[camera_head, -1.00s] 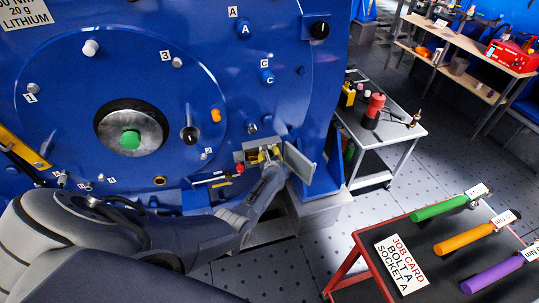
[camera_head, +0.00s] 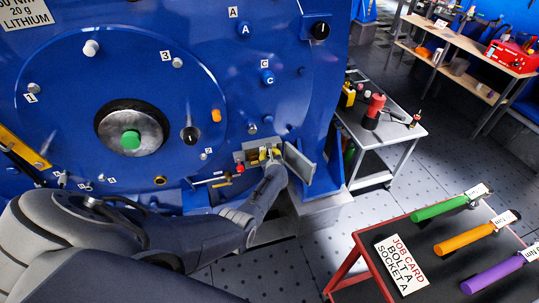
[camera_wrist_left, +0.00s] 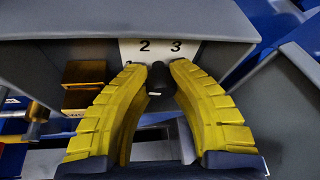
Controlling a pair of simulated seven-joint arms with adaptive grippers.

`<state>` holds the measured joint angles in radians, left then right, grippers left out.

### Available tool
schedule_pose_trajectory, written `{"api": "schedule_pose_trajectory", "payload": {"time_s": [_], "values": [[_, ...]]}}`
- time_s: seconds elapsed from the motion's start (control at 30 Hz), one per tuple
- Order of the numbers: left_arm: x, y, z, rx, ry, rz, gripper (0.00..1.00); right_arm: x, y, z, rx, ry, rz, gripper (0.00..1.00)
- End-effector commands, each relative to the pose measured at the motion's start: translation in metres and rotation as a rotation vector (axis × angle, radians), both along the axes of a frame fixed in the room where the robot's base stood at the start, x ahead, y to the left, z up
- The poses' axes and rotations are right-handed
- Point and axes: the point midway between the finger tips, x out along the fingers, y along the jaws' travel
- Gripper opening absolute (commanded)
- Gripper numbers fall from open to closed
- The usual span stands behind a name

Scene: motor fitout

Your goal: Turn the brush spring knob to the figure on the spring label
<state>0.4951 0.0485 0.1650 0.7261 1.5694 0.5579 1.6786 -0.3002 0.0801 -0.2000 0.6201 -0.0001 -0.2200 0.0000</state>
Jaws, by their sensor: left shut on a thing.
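The small black knob (camera_wrist_left: 158,78) sits inside a grey open box, under a white plate with the figures 2 and 3 (camera_wrist_left: 160,49). My left gripper (camera_wrist_left: 157,88) has its yellow fingers shut on the knob from both sides. In the head view, my left gripper (camera_head: 266,155) reaches into the grey box (camera_head: 241,157) low on the blue motor. The knob's pointer, if any, is hidden. I cannot make out which label is the spring label. My right gripper is not in view.
Brass blocks (camera_wrist_left: 85,75) sit left of the knob. The box's grey door (camera_head: 299,163) stands open at its right. A red-tipped lever (camera_head: 239,168) is close to my left wrist. A black table (camera_head: 450,270) holds coloured handles and a job card (camera_head: 401,264).

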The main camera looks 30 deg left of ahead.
Motion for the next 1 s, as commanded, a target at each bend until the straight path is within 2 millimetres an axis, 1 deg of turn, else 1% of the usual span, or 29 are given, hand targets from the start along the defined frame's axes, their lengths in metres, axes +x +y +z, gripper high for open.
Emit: {"api": "schedule_pose_trajectory", "payload": {"time_s": [0.03, 0.3, 0.7, 0.73, 0.87, 1.0], "values": [[-0.0001, -0.0031, -0.0019, 0.017, 0.028, -0.001, 0.00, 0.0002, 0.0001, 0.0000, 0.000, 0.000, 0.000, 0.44], [-0.0005, -0.0030, -0.0026, 0.136, 0.161, -0.002, 0.00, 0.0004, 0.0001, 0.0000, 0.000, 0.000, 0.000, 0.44], [-0.0017, -0.0028, -0.0037, 0.156, 0.184, -0.003, 0.00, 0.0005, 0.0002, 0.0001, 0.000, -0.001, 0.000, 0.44], [-0.0017, -0.0027, -0.0037, 0.156, 0.184, -0.003, 0.23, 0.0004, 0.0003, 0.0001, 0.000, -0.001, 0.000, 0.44], [-0.0012, -0.0023, -0.0027, 0.158, 0.183, -0.002, 0.38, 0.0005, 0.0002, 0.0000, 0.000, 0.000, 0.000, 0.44], [-0.0007, -0.0017, -0.0019, 0.158, 0.181, -0.001, 0.39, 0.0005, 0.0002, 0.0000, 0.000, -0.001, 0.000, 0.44]]}}
